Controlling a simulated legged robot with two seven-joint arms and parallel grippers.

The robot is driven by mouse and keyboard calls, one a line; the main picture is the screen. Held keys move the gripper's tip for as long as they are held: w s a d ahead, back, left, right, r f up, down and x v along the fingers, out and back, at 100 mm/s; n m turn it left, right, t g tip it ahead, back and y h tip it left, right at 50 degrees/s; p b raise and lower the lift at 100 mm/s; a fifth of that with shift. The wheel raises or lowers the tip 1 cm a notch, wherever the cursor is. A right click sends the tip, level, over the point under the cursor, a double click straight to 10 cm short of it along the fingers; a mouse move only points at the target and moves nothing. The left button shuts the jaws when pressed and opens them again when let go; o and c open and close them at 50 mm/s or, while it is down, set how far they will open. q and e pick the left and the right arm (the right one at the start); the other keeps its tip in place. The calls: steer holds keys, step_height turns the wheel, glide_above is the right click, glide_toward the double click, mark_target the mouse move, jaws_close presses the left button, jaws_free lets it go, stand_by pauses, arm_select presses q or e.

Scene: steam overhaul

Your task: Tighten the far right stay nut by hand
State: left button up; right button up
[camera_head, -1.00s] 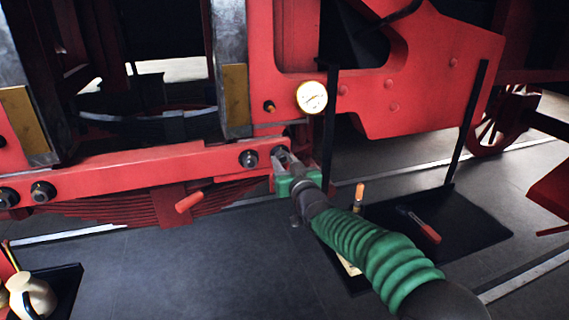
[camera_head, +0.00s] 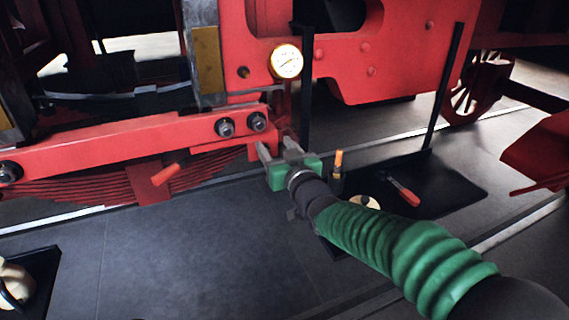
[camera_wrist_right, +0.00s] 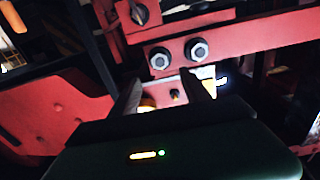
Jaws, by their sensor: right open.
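The far right stay nut (camera_head: 257,121) is a dark hex nut at the right end of the red beam (camera_head: 110,142). A second nut (camera_head: 224,128) sits just left of it. Both show in the right wrist view, which looks turned over, so the far right nut (camera_wrist_right: 160,60) is on the left there. My right gripper (camera_head: 276,148) is open and empty, with its fingers just below and right of the far right nut, apart from it. In the right wrist view its fingers (camera_wrist_right: 168,85) point toward the nuts. My left gripper is not in view.
A pressure gauge (camera_head: 286,62) is mounted above the nuts. A red handle (camera_head: 166,174) sticks out below the beam. A black mat (camera_head: 455,190) on the floor holds a red-handled tool (camera_head: 404,192) and an orange-topped item (camera_head: 338,163). A dark post (camera_head: 306,90) stands right of the nuts.

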steer(key=v, duration=0.6)
steer(key=s+d+f+m+g+h+p, duration=0.15)
steer(key=s+d+f+g, duration=0.3)
steer(key=f, duration=0.45)
steer(key=s+d+f+m+g+h+p, duration=0.1)
steer(key=s+d+f+g+h, duration=0.3)
steer(key=f, duration=0.5)
steer(key=s+d+f+g, duration=0.2)
steer(key=s+f, duration=0.1)
steer(key=s, duration=0.3)
steer(key=s+d+f+g+p, duration=0.1)
steer(key=s+d+f+g, duration=0.1)
steer(key=s+f, duration=0.2)
steer(key=s+d+f+g, duration=0.2)
steer(key=s+f, duration=0.1)
steer(key=s, duration=0.6)
steer(key=shift+s+f+m+p, duration=0.3)
steer(key=shift+m+p, duration=0.05)
steer(key=shift+m, duration=0.1)
